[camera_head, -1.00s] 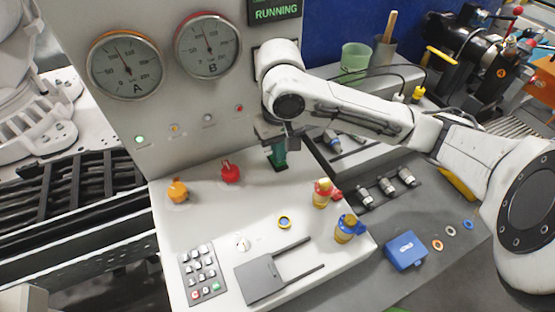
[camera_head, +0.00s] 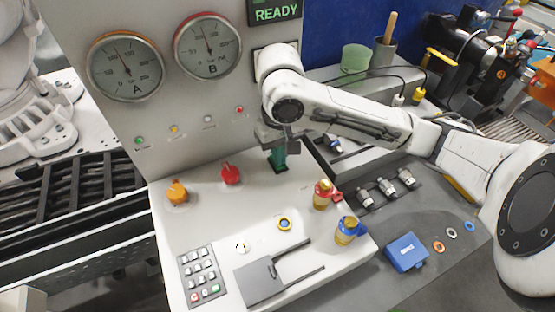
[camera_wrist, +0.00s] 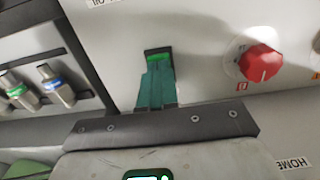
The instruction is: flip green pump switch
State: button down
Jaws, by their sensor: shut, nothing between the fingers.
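The green pump switch (camera_wrist: 158,57) shows in the wrist view as a bright green rocker in a dark frame on the pale panel. In the head view only its dark frame (camera_head: 282,169) shows, at the right rear of the console top. My gripper (camera_head: 278,160) points down at it with teal fingers that hide most of it. In the wrist view the fingers (camera_wrist: 157,72) are shut together and empty, their tips at the near edge of the rocker. I cannot tell whether they touch it. The display (camera_head: 276,12) reads READY.
A red knob (camera_head: 230,174) and an orange knob (camera_head: 177,191) stand left of the switch. Red (camera_head: 323,195) and blue (camera_head: 346,231) valves stand in front of it to the right. Gauges A and B are on the upright panel behind. Connectors (camera_head: 387,187) lie to the right.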

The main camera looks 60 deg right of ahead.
jog(key=shift+r+p, duration=3.2)
jog(key=shift+r, duration=0.2)
jog(key=shift+f, duration=0.1)
